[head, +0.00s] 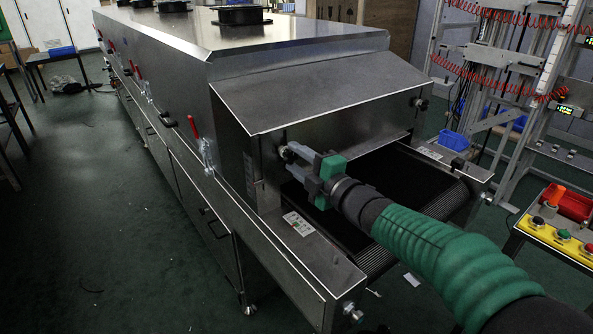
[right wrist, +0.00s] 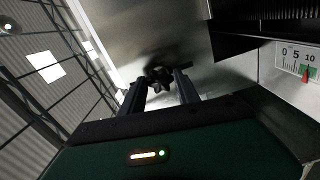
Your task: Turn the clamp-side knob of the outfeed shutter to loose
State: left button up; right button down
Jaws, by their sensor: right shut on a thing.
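The outfeed shutter (head: 320,95) is the sloped metal hood over the belt opening at the dryer's near end. My right gripper (head: 292,153) reaches in from the right to its left end, the side with the red-handled clamps. It is shut on the small dark clamp-side knob, mostly hidden by the fingers in the head view. In the right wrist view the dark lobed knob (right wrist: 160,76) sits between the fingertips. How far it is turned cannot be told. Another dark knob (head: 421,104) is at the shutter's right end. My left gripper is not in view.
A scale (right wrist: 300,60) has a red pointer near 10. A red-handled clamp (head: 193,128) stands on the dryer's left side. The dark conveyor belt (head: 385,180) lies below my right arm. A button panel (head: 560,234) is at the right.

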jog(key=shift+s+f+n+b, duration=0.1)
jog(key=shift+f+n+b, duration=0.15)
jog(key=shift+n+b, duration=0.6)
jog(key=shift+f+n+b, duration=0.25)
jog(key=shift+n+b, duration=0.3)
jog(key=shift+n, duration=0.5)
jog(key=c, duration=1.3)
grip_release()
jog(key=shift+r, duration=0.1)
jog(key=o, duration=0.4)
jog(key=shift+r, duration=0.2)
